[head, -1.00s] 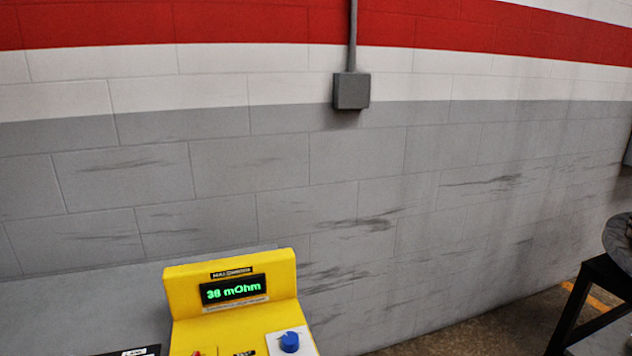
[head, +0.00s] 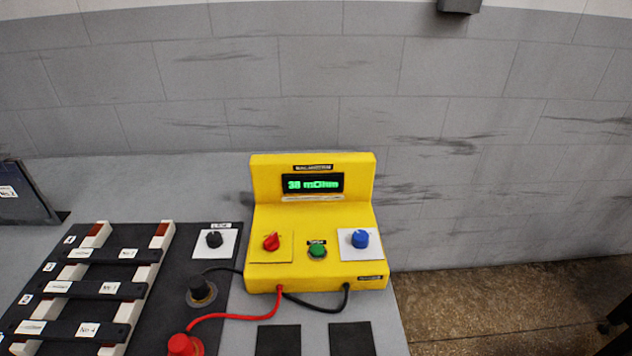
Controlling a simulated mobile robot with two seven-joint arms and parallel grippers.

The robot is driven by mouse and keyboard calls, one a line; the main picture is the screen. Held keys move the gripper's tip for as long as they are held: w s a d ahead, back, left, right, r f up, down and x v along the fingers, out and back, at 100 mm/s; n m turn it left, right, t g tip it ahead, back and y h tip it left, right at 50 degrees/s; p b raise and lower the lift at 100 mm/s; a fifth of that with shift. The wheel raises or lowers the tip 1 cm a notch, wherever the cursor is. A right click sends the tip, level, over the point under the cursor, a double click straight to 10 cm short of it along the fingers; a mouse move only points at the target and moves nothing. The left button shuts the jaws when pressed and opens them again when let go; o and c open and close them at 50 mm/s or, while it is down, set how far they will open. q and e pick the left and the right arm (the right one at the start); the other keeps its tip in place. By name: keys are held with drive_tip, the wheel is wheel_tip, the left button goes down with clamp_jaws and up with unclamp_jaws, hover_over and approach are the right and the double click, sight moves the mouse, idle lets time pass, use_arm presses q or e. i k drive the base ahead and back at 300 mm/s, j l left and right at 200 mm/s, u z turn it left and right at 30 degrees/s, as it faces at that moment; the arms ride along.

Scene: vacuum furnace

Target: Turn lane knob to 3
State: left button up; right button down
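A black knob (head: 214,238) sits on a white square plate (head: 229,246) on the black panel, left of the yellow meter. A small label (head: 221,226) above it is too small to read surely; it may say lane. Which number the knob points at cannot be told. The yellow meter (head: 262,182) has a display (head: 313,184) reading 38 mOhm in green. On its front are a red knob (head: 271,241), a green button (head: 317,250) and a blue knob (head: 360,238). Neither of my grippers shows in the head view.
Dark bars (head: 97,290) lie across two pale rails at the left, beside numbered labels. A red plug (head: 182,345) and a black plug (head: 200,291) stand on the panel, with red and black leads at the meter. Two black squares (head: 278,340) lie in front. A grey wall stands behind.

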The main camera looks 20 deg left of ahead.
sight(215, 238)
drive_tip(key=u, duration=0.35)
drive_tip(key=j+u, duration=0.15)
drive_tip(key=u, duration=0.25)
drive_tip(key=k+j+u, duration=0.1)
drive_tip(key=u, duration=0.25)
